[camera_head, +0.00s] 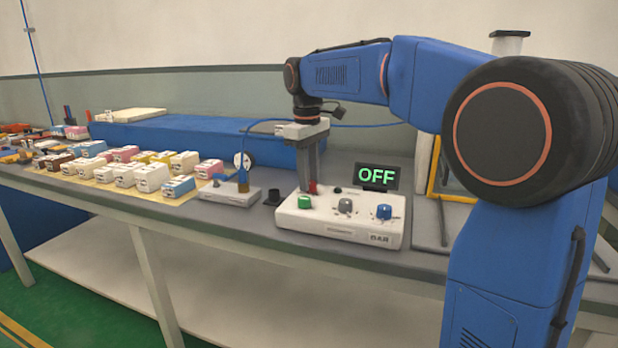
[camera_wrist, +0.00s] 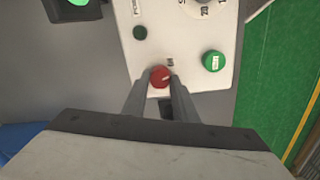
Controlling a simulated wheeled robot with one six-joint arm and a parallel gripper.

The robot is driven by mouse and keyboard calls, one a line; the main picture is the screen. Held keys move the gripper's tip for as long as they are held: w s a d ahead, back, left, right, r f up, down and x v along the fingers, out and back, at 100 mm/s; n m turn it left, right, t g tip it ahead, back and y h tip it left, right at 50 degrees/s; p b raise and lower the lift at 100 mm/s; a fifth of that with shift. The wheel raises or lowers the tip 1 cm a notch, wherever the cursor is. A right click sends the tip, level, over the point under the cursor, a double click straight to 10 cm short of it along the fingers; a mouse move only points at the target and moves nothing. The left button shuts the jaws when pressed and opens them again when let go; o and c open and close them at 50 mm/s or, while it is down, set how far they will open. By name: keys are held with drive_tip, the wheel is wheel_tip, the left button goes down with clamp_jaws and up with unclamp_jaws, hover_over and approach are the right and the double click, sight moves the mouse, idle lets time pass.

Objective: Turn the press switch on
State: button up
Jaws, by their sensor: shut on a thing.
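The white control box (camera_head: 340,222) stands on the bench near its front edge. Its small display (camera_head: 377,176) reads OFF in green. A red switch knob (camera_wrist: 160,76) sits on the box, and it also shows in the head view (camera_head: 312,187). My gripper (camera_head: 312,183) points down over the box, with its fingers shut around the red knob. The wrist view shows a finger on each side of the knob (camera_wrist: 161,84). A green button (camera_head: 305,202) is in front of the red knob. A grey dial (camera_head: 345,206) and a blue dial (camera_head: 384,211) are to the right.
Several small boxes (camera_head: 152,177) lie on the bench to the left. A small grey device (camera_head: 229,195) and a black cup-like piece (camera_head: 272,192) stand left of the control box. A long blue block (camera_head: 190,140) lies behind. A yellow-edged frame (camera_head: 434,170) stands at the right.

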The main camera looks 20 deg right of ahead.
drive_tip(key=m, duration=0.6)
drive_tip(key=shift+w, duration=0.1)
drive_tip(key=m, duration=0.6)
drive_tip(key=shift+d, duration=0.15)
drive_tip(key=shift+m, duration=0.3)
drive_tip(key=o, duration=1)
drive_tip(key=shift+o, duration=0.2)
wheel_tip(320, 180, up, 18)
drive_tip(key=shift+w+a+f, duration=0.15)
drive_tip(key=shift+a+f, duration=0.1)
drive_tip(key=shift+a, duration=0.1)
